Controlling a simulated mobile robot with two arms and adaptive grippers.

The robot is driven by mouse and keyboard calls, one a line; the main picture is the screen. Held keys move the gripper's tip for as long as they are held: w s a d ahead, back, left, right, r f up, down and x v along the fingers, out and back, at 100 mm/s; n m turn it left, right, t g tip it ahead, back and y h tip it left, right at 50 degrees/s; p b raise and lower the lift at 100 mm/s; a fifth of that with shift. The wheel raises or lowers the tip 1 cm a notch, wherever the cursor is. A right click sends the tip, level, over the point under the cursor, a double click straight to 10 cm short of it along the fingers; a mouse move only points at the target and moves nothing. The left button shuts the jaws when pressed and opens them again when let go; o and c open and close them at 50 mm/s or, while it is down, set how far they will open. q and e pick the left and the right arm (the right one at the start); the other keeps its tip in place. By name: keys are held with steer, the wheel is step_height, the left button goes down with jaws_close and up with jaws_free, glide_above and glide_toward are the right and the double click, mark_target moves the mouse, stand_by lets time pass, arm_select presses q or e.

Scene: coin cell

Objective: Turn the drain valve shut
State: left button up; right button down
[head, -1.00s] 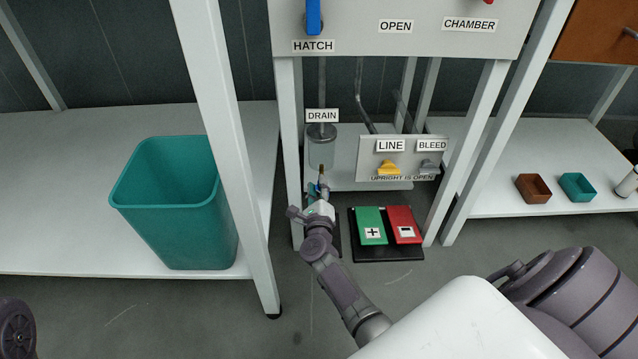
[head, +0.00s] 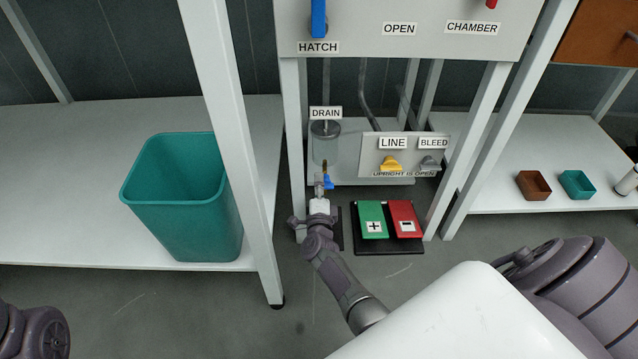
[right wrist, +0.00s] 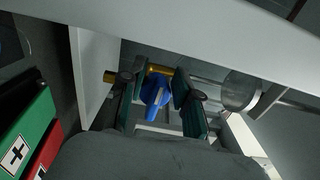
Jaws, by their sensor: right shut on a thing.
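The drain valve has a blue handle (head: 328,182) below the clear drain jar (head: 325,148), under the DRAIN label (head: 326,113). In the right wrist view the blue handle (right wrist: 155,92) sits on a brass pipe (right wrist: 158,70) and points down in the picture. My right gripper (head: 320,188) is at the valve. In the right wrist view its two dark green fingers (right wrist: 160,103) stand on either side of the handle, shut on it. The exact contact is hard to see.
Green and red pedals (head: 388,220) lie on the floor right of the gripper. A panel (head: 400,165) with a yellow LINE handle and a grey BLEED handle stands behind. White frame legs (head: 292,150) flank the valve. A teal bin (head: 180,200) stands on the left shelf.

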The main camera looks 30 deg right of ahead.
steer(key=shift+f+n, duration=0.1)
steer(key=shift+n, duration=0.2)
steer(key=c, duration=0.8)
jaws_free()
steer(key=shift+c, duration=0.2)
steer(key=shift+s, duration=0.1)
steer(key=v, duration=0.7)
steer(key=shift+s, duration=0.2)
steer(key=shift+a, duration=0.15)
